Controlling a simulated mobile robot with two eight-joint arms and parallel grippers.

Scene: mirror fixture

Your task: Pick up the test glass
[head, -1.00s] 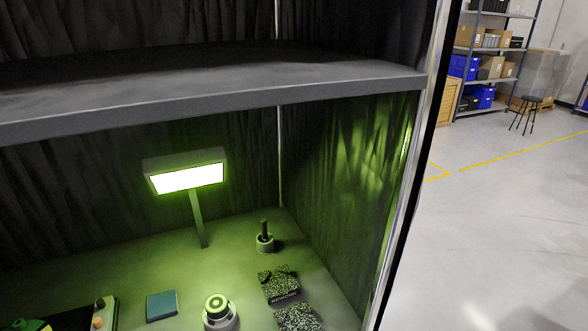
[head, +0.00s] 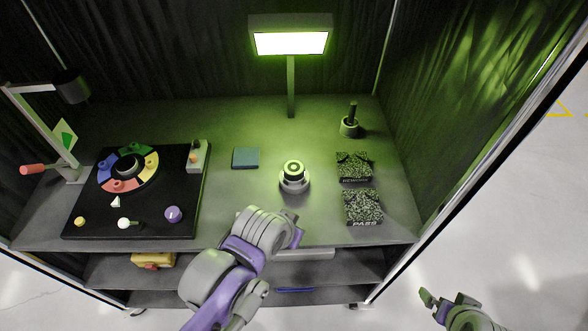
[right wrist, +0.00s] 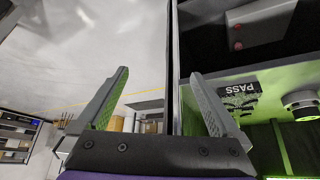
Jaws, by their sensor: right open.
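A round piece with a pale green ring (head: 293,169) sits upright on a pale round base (head: 295,185) in the middle of the bench; it may be the test glass, but I cannot tell for sure. Part of this round thing shows at the right edge of the right wrist view (right wrist: 301,105). My right gripper (head: 434,302) is outside the booth, right of the bench's front corner. In the right wrist view its fingers (right wrist: 159,74) are apart with nothing between them. My left arm reaches across the bench's front edge; its fingers do not show.
Two speckled trays, one marked PASS (head: 362,207), the other behind it (head: 354,166), lie right of the round piece. A teal square (head: 245,158), a lamp (head: 291,85), a dark holder (head: 349,126) and a black board (head: 180,190) stand around. Curtains and a right post bound the booth.

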